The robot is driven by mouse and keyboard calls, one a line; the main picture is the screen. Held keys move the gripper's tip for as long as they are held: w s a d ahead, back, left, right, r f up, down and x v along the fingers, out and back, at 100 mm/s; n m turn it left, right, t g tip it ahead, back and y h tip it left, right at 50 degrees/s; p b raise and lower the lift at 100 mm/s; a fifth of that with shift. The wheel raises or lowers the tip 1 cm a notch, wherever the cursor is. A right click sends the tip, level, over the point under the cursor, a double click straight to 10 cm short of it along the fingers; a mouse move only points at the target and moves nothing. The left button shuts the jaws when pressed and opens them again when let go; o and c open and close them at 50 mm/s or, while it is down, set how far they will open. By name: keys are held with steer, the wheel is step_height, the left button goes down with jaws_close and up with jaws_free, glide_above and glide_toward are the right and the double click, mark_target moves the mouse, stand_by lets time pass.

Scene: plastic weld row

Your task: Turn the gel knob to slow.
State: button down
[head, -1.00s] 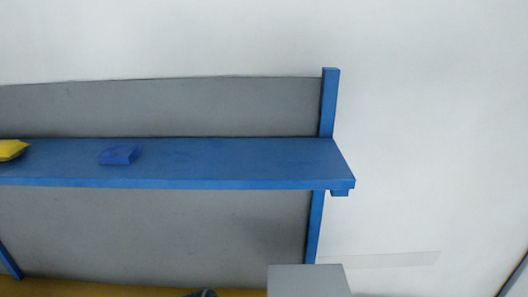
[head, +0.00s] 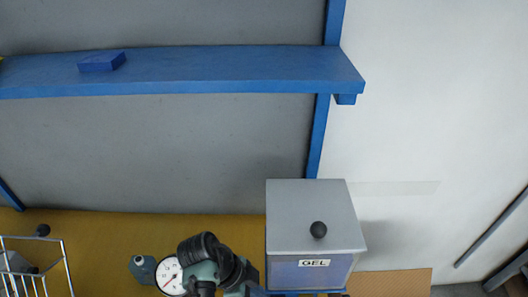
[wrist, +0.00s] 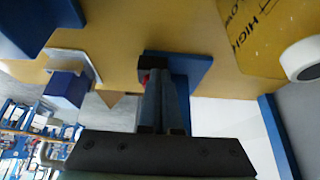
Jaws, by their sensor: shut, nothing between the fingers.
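A grey-lidded box labelled GEL (head: 314,263) stands on the bench at the lower middle right of the head view. A round black knob (head: 318,230) sits on its lid; I cannot tell whether this is the gel knob, and no slow mark is readable. My gripper (wrist: 165,85) is shut and empty in the wrist view. Its fingers overlap a dark block with a bit of red, beside a blue plate (wrist: 192,72); I cannot tell whether they touch. My dark arm shows at the bottom of the head view, left of the GEL box; its fingertips are not clear there.
A white round dial-like disc (head: 168,276) lies left of my arm, with a small grey-blue piece (head: 142,268) beside it. A wire basket (head: 35,265) stands at the lower left. A blue shelf (head: 200,75) crosses above. A yellow cylinder (wrist: 262,30) with lettering shows in the wrist view.

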steer(key=shift+s+d+p, duration=0.2)
steer(key=shift+d+p, duration=0.15)
stand_by(0.7)
steer(key=shift+s+p, duration=0.4)
steer(key=shift+s, duration=0.15)
steer(key=shift+s+p, duration=0.3)
steer(key=shift+p, duration=0.15)
steer(key=shift+d, duration=0.15)
stand_by(0.3)
steer(key=shift+s+a, duration=0.1)
steer(key=shift+a, duration=0.3)
step_height(320, 180, up, 6)
steer(key=p, duration=0.5)
steer(key=shift+a, duration=0.15)
